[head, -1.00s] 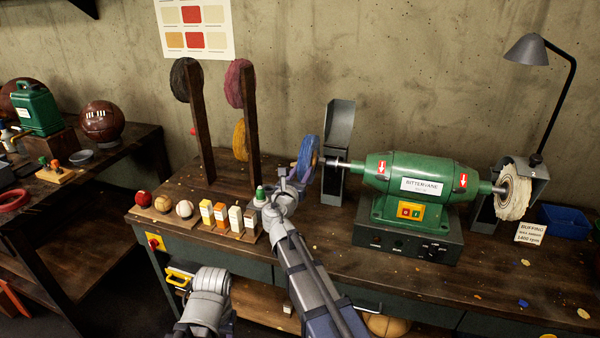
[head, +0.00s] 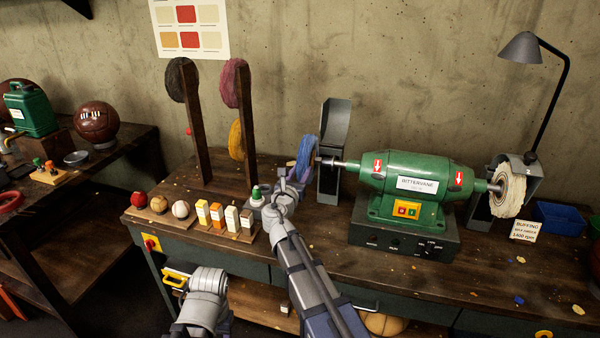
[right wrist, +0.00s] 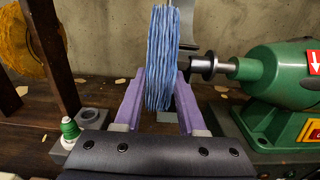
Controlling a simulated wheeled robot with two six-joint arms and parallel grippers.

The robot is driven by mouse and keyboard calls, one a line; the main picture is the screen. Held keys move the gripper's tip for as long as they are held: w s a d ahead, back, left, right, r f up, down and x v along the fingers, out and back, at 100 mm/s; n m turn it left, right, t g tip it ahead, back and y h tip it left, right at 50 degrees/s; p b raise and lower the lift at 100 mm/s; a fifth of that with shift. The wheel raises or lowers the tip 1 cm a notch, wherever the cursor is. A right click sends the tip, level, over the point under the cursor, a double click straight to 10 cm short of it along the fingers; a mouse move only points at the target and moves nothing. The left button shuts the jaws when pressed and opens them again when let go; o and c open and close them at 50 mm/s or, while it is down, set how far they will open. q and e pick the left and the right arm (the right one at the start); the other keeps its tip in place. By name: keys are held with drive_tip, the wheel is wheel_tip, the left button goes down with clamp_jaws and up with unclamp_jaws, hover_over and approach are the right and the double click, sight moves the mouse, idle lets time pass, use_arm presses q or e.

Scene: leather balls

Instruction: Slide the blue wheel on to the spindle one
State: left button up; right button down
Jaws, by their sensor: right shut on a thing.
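The blue wheel (head: 306,154) is a ribbed fabric disc held upright, nearly edge-on in the right wrist view (right wrist: 161,60). My right gripper (head: 297,186) is shut on its lower part, with a purple finger on each side (right wrist: 160,110). The metal spindle (head: 335,162) juts left from the green grinder (head: 415,172). Its tip lies close by the wheel's right face, also in the right wrist view (right wrist: 207,65). I cannot tell whether it touches or enters the wheel. The wheel's hole is hidden.
A grey guard (head: 334,130) stands behind the spindle. A white buffing wheel (head: 509,192) is on the grinder's right end. A post rack holds a dark wheel (head: 178,78), a maroon wheel (head: 233,82) and a yellow wheel (head: 236,139). Small bottles and balls line the bench's front left.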

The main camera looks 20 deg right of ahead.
drive_tip(key=s+d, duration=0.3)
drive_tip(key=d, duration=0.2)
drive_tip(key=shift+s+d, duration=0.25)
drive_tip(key=shift+s, duration=0.1)
idle(3.5)
drive_tip(key=shift+c, duration=2)
unclamp_jaws()
drive_tip(key=v, duration=0.7)
drive_tip(key=shift+s+a, duration=0.25)
drive_tip(key=shift+s, duration=0.1)
